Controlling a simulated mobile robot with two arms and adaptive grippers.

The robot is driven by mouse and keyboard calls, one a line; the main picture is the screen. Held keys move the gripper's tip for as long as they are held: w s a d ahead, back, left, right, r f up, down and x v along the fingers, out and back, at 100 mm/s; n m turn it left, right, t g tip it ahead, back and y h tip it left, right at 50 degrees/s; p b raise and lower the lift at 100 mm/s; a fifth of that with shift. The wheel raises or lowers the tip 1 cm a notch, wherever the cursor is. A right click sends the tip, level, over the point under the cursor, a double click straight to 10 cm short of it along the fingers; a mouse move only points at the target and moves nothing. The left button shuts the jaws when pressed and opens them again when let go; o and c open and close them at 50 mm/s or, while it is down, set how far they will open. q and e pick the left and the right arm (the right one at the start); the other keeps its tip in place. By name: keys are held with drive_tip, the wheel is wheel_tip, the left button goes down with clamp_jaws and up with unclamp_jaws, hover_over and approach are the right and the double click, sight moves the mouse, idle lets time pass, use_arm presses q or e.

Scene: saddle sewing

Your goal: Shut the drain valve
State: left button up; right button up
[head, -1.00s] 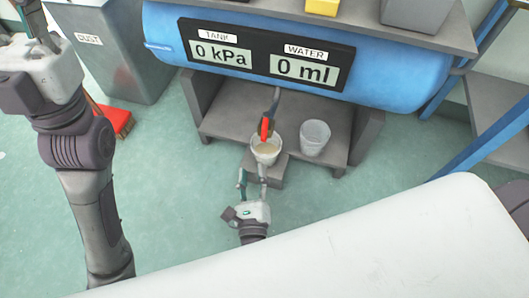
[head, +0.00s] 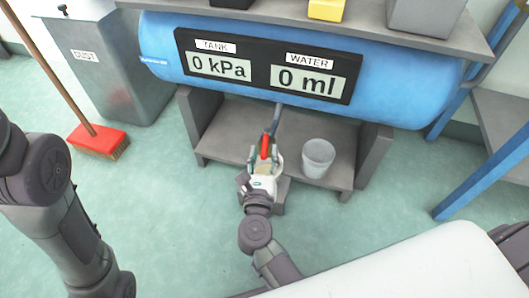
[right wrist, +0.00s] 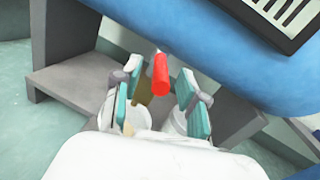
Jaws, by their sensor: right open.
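The drain valve's red handle (head: 265,146) hangs at the end of a grey pipe (head: 277,118) below the blue tank (head: 390,82). My right gripper (head: 264,158) is open, its fingers on either side of the red handle. In the right wrist view, the handle (right wrist: 161,75) shows between the teal finger pads of my right gripper (right wrist: 160,90), with a gap on each side. A brownish strip (right wrist: 145,90) shows behind the left pad; I cannot tell what it is. My left gripper is out of view; only its arm shows at left.
The display (head: 265,72) reads 0 kPa and 0 ml. A red broom (head: 97,140) and dust bin (head: 115,75) are at left.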

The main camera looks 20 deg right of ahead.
drive_tip(key=shift+x, duration=0.75)
clamp_jaws()
